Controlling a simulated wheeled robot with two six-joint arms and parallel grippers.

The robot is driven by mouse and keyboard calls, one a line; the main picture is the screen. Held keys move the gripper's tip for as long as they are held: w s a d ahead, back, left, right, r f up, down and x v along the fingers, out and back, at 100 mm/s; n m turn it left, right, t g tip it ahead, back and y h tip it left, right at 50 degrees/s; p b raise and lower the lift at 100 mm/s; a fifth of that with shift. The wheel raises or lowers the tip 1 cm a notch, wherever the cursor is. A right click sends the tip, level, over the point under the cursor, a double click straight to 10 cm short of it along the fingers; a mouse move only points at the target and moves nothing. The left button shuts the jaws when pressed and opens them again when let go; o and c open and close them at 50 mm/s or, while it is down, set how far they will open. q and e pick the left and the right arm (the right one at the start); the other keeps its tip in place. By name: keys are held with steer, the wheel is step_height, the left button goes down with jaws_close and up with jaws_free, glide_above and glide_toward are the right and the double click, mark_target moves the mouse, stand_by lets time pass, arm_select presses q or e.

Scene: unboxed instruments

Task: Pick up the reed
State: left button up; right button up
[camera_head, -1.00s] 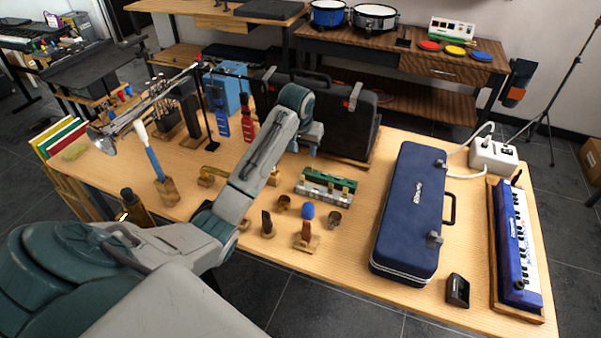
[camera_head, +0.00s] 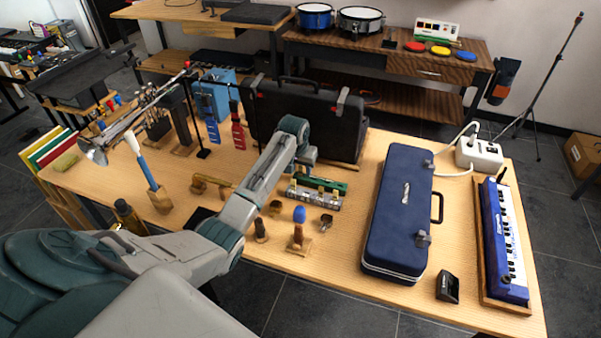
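I cannot tell for sure which small piece is the reed. A slim brown piece (camera_head: 298,233) stands on a small wooden base near the table's front edge, with a blue rounded piece (camera_head: 299,214) showing right above it. A dark upright piece (camera_head: 261,230) stands to its left. Two small ring-like pieces, one brass-coloured (camera_head: 275,208) and one darker (camera_head: 326,222), are close by. My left gripper (camera_head: 306,163) is above the table beyond these pieces, mostly hidden behind its own wrist; its fingers are not clear. My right gripper is out of view.
A green and silver instrument (camera_head: 316,191) lies just beyond the small pieces. A long blue case (camera_head: 402,205) lies to the right, with a small black box (camera_head: 448,288) and a blue keyboard (camera_head: 503,240). A large black case (camera_head: 310,120) stands behind the gripper.

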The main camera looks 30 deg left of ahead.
arm_select(q)
steer(key=shift+f, duration=0.15)
jaws_close()
